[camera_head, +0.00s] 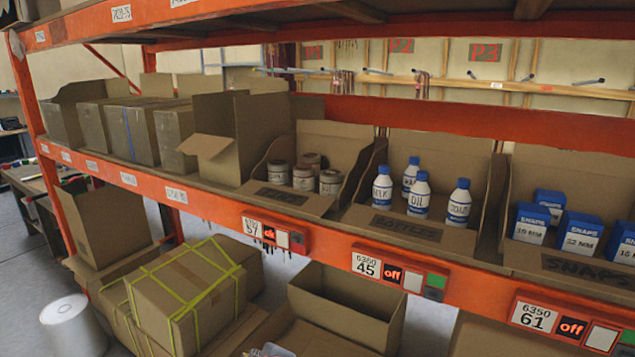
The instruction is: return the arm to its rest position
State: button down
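My gripper and arm do not show in the camera_head view. An orange rack (335,245) fills the view, and its middle shelf carries open cardboard bins. One bin (285,201) holds several brown-grey cans (304,178). The bin beside it (405,229) holds several white bottles with blue caps (419,195). The bin at the right (575,268) holds several blue-and-white SNAPS boxes (579,234).
Brown cartons (131,132) stand along the shelf's left part. Below are a carton with yellow-green straps (185,290), an open empty carton (345,305) and a white roll (72,325). The shelf edge bears small display panels (391,273). An upper shelf beam (115,17) crosses above.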

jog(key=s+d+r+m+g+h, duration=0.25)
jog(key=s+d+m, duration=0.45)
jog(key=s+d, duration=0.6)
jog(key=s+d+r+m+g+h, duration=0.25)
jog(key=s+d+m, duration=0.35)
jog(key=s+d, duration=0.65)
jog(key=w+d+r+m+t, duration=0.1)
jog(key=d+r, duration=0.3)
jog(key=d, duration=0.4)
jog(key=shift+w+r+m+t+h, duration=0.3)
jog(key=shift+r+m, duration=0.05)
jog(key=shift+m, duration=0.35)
